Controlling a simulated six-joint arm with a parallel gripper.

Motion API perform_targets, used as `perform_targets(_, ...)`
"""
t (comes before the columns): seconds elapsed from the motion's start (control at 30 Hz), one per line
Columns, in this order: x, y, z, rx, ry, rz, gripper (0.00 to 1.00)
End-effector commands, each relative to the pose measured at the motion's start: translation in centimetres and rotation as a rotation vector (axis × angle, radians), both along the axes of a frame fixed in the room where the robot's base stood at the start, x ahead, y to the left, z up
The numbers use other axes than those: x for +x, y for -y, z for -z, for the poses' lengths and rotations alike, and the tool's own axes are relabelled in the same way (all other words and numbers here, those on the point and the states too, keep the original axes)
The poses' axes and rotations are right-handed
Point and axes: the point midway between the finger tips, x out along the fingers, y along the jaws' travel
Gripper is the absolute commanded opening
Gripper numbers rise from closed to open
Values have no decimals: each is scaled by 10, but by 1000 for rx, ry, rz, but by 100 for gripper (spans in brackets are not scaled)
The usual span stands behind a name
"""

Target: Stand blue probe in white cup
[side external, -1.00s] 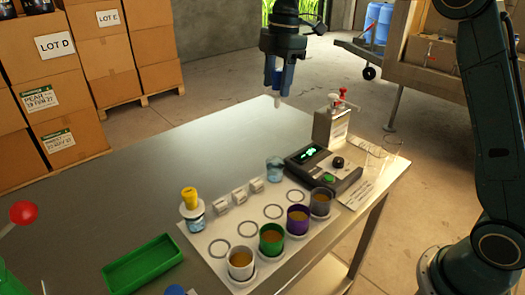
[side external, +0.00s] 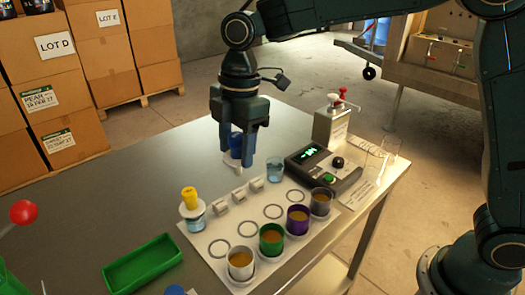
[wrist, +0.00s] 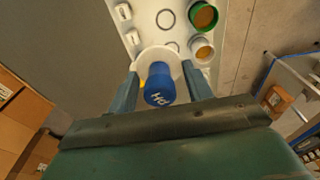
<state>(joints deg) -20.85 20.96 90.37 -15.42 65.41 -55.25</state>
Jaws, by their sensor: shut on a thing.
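My gripper (side external: 238,150) is shut on the blue probe (side external: 236,146) and holds it in the air above the table, left of the clear glass. In the wrist view the blue probe (wrist: 159,84) shows its top, marked "pH", with a white disc (wrist: 160,62) below it, between the fingers (wrist: 160,92). The probe hangs roughly upright, with its pale lower end showing below the fingers in the side view. The white cup (side external: 240,263), holding brown liquid, stands at the front left of the cup row. It also shows in the wrist view (wrist: 201,50).
Green (side external: 271,239), purple (side external: 297,218) and grey (side external: 320,202) cups stand in the same row. A yellow-topped probe (side external: 190,200) stands in a glass at left. A meter (side external: 322,168), a clear glass (side external: 275,169) and a green tray (side external: 142,263) are nearby.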

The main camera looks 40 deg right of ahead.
Motion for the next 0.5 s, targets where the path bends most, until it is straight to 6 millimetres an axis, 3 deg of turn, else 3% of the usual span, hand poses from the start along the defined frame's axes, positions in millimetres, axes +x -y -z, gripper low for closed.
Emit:
perform_targets(0.2, -45, -47, 29, -2, -2, -92, 26)
perform_targets(0.5, -91, -76, 57, -1, 1, -182, 26)
